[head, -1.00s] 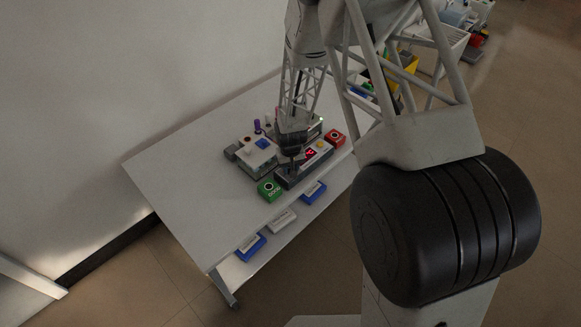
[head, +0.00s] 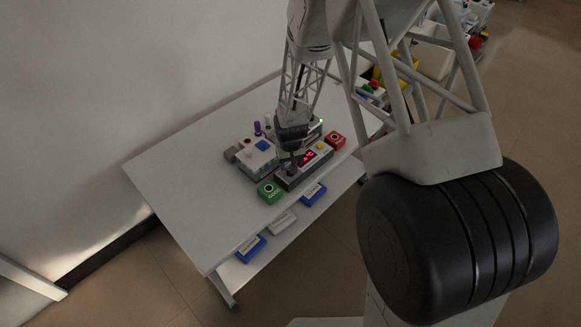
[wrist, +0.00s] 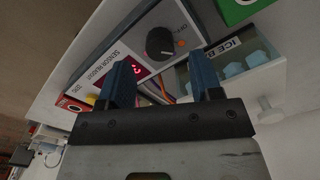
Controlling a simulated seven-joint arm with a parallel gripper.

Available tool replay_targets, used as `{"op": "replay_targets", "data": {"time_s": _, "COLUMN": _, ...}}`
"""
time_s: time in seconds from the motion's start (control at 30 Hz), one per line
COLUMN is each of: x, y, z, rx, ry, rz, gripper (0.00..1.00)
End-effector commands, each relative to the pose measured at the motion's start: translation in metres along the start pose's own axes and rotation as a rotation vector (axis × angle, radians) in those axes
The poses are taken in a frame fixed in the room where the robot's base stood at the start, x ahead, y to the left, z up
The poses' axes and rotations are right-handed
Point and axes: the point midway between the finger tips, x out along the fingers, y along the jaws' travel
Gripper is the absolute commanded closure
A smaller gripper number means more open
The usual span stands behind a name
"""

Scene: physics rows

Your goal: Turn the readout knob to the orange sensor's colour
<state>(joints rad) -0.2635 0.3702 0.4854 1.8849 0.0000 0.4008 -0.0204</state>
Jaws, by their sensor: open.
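The readout box, labelled as a sensor readout (wrist: 98,62), lies under my gripper in the wrist view. Its black round knob (wrist: 160,43) has a small orange mark beside it. Its red lit display (wrist: 136,69) is partly behind a finger, and the digit is unclear. My gripper (wrist: 162,80) is open, its two blue fingers apart with nothing held between them; the knob shows beyond the fingertips, clear of them. I cannot make out an orange sensor.
A green block (head: 269,191) and a red block (head: 335,141) flank the readout box. A white ice box (wrist: 262,79) stands close beside it. The table's left part is clear.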

Motion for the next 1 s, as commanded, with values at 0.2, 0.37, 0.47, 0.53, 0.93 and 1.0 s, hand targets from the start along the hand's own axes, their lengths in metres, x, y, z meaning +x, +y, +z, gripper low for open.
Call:
{"op": "replay_targets", "data": {"time_s": 0.2, "x": -0.026, "y": 0.0, "z": 0.0, "rx": 0.0, "ry": 0.002, "rz": 0.0, "gripper": 0.41}}
{"op": "replay_targets", "data": {"time_s": 0.37, "x": -0.038, "y": 0.0, "z": 0.0, "rx": 0.0, "ry": 0.0, "rz": 0.0, "gripper": 0.41}}
{"op": "replay_targets", "data": {"time_s": 0.47, "x": -0.041, "y": 0.0, "z": 0.001, "rx": 0.0, "ry": -0.001, "rz": 0.0, "gripper": 0.41}}
{"op": "replay_targets", "data": {"time_s": 0.53, "x": -0.043, "y": 0.0, "z": 0.001, "rx": 0.0, "ry": -0.001, "rz": 0.0, "gripper": 0.41}}
{"op": "replay_targets", "data": {"time_s": 0.93, "x": -0.043, "y": 0.0, "z": 0.001, "rx": 0.0, "ry": -0.001, "rz": 0.0, "gripper": 0.41}}
{"op": "replay_targets", "data": {"time_s": 1.0, "x": -0.043, "y": 0.0, "z": 0.001, "rx": 0.0, "ry": -0.001, "rz": 0.0, "gripper": 0.41}}
